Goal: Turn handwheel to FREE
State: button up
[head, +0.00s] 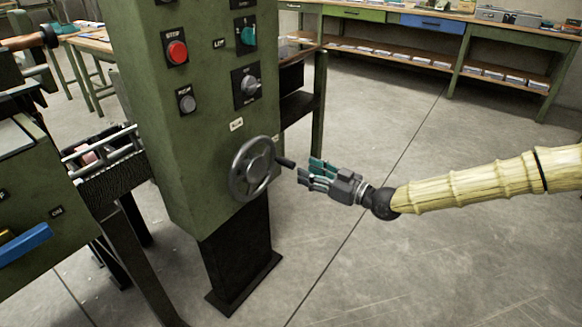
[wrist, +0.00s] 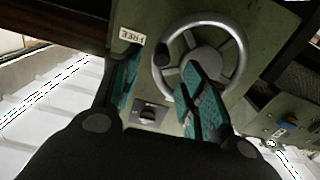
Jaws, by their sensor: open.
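The grey handwheel (head: 252,168) is mounted low on the green control cabinet. Its dark crank handle (head: 285,162) sticks out toward my gripper (head: 306,171). My open gripper has teal finger pads and is empty, just right of the handle tip, seemingly with a small gap. In the wrist view the wheel (wrist: 239,58) lies ahead, and the handle's dark end (wrist: 163,57) appears between my fingertips (wrist: 160,62). A FREE label (wrist: 132,37) sits beside the wheel, partly next to my left finger.
The green cabinet (head: 208,165) carries a red stop button (head: 177,52), a black button (head: 186,101) and knobs above the wheel. A machine with a blue lever (head: 25,244) stands at left. Workbenches (head: 440,22) line the back. The floor (head: 450,260) at right is clear.

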aim_at(294, 165)
jog(key=shift+b+x, duration=0.55)
jog(key=shift+x, duration=2.9)
grip_shut()
